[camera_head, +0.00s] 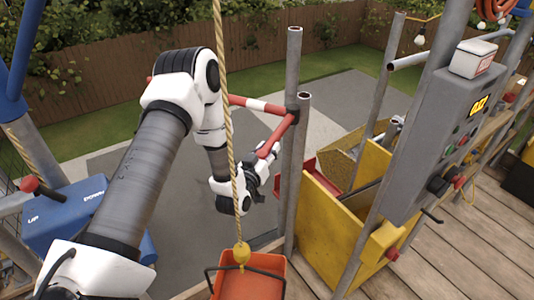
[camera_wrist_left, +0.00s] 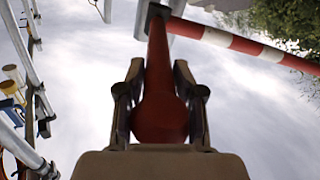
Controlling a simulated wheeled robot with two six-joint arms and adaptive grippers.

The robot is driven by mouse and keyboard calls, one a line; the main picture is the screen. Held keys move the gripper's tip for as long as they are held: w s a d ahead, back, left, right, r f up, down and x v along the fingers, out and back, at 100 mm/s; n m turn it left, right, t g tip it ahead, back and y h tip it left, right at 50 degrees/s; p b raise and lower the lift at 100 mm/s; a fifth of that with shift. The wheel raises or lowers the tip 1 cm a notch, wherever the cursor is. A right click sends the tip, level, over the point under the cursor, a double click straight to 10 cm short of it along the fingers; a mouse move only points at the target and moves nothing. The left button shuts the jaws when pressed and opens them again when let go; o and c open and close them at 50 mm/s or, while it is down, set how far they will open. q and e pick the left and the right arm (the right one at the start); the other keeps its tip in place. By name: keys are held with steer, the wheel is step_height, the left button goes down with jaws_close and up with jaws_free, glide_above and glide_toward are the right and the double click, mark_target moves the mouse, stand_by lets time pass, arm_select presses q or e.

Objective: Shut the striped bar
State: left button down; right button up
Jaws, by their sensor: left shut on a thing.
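The red-and-white striped bar (camera_head: 255,104) joins a grey upright pole (camera_head: 292,125) and runs left behind my left arm. A red handle (camera_head: 279,134) angles down from the same joint to my left gripper (camera_head: 264,158). In the left wrist view, the gripper (camera_wrist_left: 160,105) is shut on the red handle (camera_wrist_left: 159,65), its fingers on both sides of the thick round end. My right gripper is out of view.
A rope (camera_head: 224,110) hangs in front of my left arm, with an orange-red bucket (camera_head: 250,278) below. A yellow bin (camera_head: 325,235) and a grey control box (camera_head: 455,120) stand right. A blue UP/DOWN box (camera_head: 65,215) is left. Paved ground lies beyond.

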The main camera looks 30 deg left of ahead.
arm_select(q)
steer(key=shift+w+d+r+y, duration=0.15)
steer(key=shift+d+y, duration=0.15)
steer(key=shift+d, duration=0.4)
steer(key=c, duration=0.8)
jaws_free()
steer(key=shift+a, duration=0.2)
steer(key=shift+c, duration=0.2)
steer(key=r, duration=0.9)
steer(key=shift+d+r, duration=0.2)
steer(key=shift+r, duration=0.2)
